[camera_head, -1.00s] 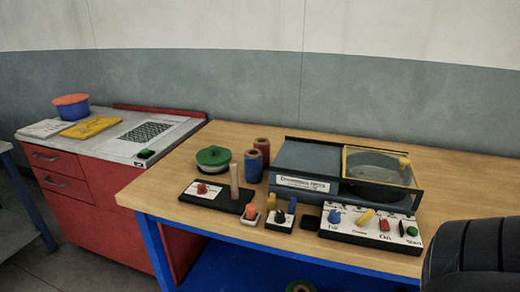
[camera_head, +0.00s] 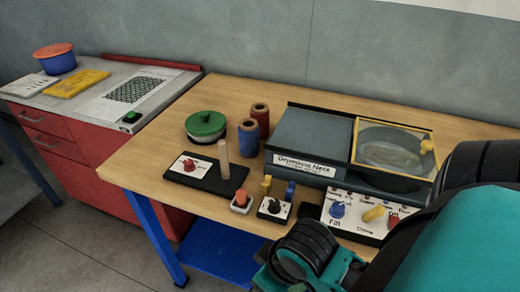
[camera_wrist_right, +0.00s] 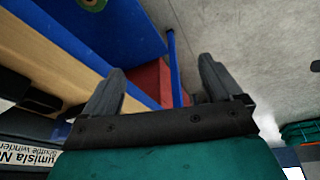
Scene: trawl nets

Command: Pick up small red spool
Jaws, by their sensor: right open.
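The small red spool (camera_head: 260,118) stands upright on the wooden table, just behind and to the right of a blue spool (camera_head: 248,138) that partly hides it. In the right wrist view, my right gripper (camera_wrist_right: 162,70) is open and empty, its two dark fingers apart. That view shows the table edge, blue frame and floor; the red spool does not show in it. In the head view my right arm comes in from the right over the table's front right; the fingers cannot be made out there. My left gripper is not in view.
A green-lidded pot (camera_head: 206,126) is left of the spools. A dark net machine (camera_head: 308,143) is at their right. A switch board with a wooden peg (camera_head: 224,162) and small control blocks (camera_head: 241,202) stand in front. A red cabinet (camera_head: 70,155) is at the left.

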